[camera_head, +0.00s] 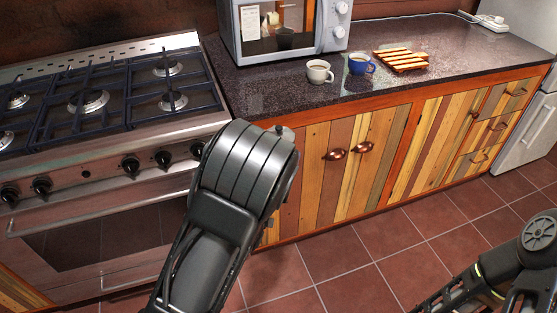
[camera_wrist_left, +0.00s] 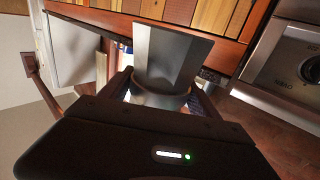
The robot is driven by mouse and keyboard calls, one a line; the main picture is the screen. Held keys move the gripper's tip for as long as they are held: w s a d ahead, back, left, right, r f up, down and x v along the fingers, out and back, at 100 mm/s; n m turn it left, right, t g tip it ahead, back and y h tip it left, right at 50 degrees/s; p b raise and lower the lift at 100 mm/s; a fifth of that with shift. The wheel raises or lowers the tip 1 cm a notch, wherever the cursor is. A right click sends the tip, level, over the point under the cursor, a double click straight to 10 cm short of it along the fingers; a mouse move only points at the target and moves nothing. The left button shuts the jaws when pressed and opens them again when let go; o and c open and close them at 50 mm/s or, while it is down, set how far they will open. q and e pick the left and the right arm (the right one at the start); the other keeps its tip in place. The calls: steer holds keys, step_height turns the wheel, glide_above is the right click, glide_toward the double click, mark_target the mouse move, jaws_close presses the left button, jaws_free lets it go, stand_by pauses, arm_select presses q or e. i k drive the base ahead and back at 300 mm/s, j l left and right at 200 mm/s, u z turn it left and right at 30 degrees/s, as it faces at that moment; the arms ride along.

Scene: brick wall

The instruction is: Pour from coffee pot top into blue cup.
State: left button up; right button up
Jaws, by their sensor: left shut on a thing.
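The blue cup (camera_head: 358,66) stands upright on the dark counter, between a white cup and a slatted wooden board. In the left wrist view, my left gripper (camera_wrist_left: 163,92) is shut on a grey faceted metal piece, the coffee pot top (camera_wrist_left: 170,56). In the head view my left arm hides this gripper and most of the piece; a small grey part (camera_head: 285,133) shows past the arm's right edge. The arm is in front of the counter, nearer to me and to the left of the blue cup. My right gripper is out of view; only arm parts show at lower right.
The white cup (camera_head: 319,73) stands just left of the blue cup. The wooden board (camera_head: 401,60) lies to its right. A microwave (camera_head: 342,32) stands behind, and a gas stove (camera_head: 110,143) is at left. The counter (camera_head: 455,40) is clear right of the board.

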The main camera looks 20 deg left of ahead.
mark_target(357, 63)
steer(key=i+l, duration=0.15)
steer(key=l, duration=0.25)
steer(key=i+l, duration=0.15)
steer(key=l, duration=0.25)
steer(key=i+l, duration=0.15)
steer(key=l, duration=0.25)
steer(key=i+l, duration=0.15)
steer(key=l, duration=0.25)
steer(key=i+l, duration=0.2)
steer(key=l, duration=0.2)
steer(key=i+l, duration=0.15)
steer(key=l, duration=0.25)
steer(key=i+l, duration=0.15)
steer(key=l, duration=0.25)
steer(key=u, duration=0.05)
